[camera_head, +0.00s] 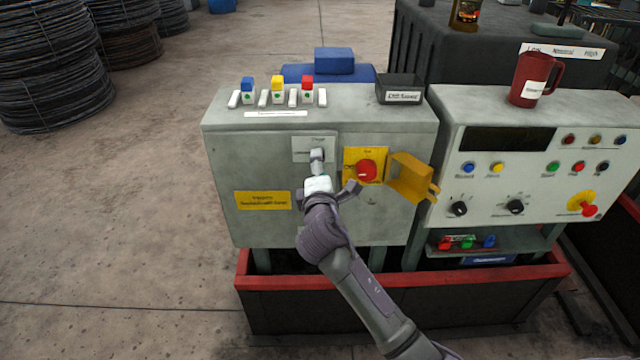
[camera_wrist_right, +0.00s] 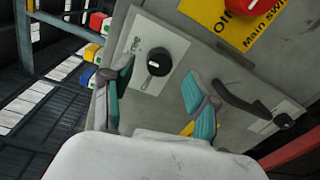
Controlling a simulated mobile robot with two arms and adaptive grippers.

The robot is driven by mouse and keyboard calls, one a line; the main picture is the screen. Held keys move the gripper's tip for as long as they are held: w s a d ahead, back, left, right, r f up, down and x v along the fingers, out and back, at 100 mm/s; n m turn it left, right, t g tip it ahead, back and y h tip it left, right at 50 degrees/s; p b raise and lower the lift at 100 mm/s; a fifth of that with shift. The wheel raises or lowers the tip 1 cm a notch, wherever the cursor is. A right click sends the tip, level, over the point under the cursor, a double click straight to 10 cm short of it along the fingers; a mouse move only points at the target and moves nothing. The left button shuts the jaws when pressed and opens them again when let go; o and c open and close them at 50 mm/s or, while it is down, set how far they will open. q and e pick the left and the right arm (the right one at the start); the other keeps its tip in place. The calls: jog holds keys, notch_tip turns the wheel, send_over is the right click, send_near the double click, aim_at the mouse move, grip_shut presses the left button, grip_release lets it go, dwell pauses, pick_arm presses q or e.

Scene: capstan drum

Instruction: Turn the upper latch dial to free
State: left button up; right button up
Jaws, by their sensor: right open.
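The upper latch dial is a black round knob (camera_wrist_right: 160,52) on a white plate, seen in the right wrist view. In the head view its white plate (camera_head: 303,147) is on the upper front of the grey cabinet, and the knob is largely hidden by my gripper. My right gripper (camera_head: 334,187) is open in front of the cabinet, just below the plate. In the right wrist view its teal-padded fingers (camera_wrist_right: 160,98) are spread below the knob, one towards each side, with nothing between them. I cannot tell whether they touch the panel. My left gripper is not in view.
A red main switch (camera_head: 367,170) on a yellow plate is close right of my gripper, with an open yellow cover (camera_head: 411,178) beside it. A second black knob (camera_wrist_right: 284,121) is lower on the panel. A control console (camera_head: 530,185) with a red mug (camera_head: 529,82) stands at right.

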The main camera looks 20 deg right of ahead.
jog(key=v, duration=0.9)
notch_tip(320, 180, down, 21)
jog(key=s+m+g+y, duration=0.1)
jog(key=g+y, duration=0.2)
jog(key=g, duration=0.1)
jog(key=s+f+m+g, duration=0.15)
jog(key=s+f, duration=0.25)
jog(key=f, duration=0.5)
jog(key=s+f+m+g, duration=0.1)
jog(key=s+f+g, duration=0.1)
jog(key=s+f, duration=0.45)
jog(key=s+d+f+m+g+y, duration=0.1)
jog(key=s+d+f+m+g, duration=0.15)
jog(key=s+f, duration=0.65)
jog(key=s+d+f+m+g+y, duration=0.1)
jog(key=s+f+m+g, duration=0.2)
jog(key=s+f, duration=0.65)
jog(key=s+d+f+m+g, duration=0.1)
jog(key=s+f+m, duration=0.1)
jog(key=s, duration=0.7)
jog(key=s+d+f+m+g, duration=0.1)
jog(key=s+d+f+m, duration=0.1)
jog(key=s, duration=0.8)
notch_tip(320, 180, down, 3)
jog(key=shift+d+r+m+g, duration=0.25)
jog(key=shift+d+m+g, duration=0.15)
jog(key=shift+m, duration=0.3)
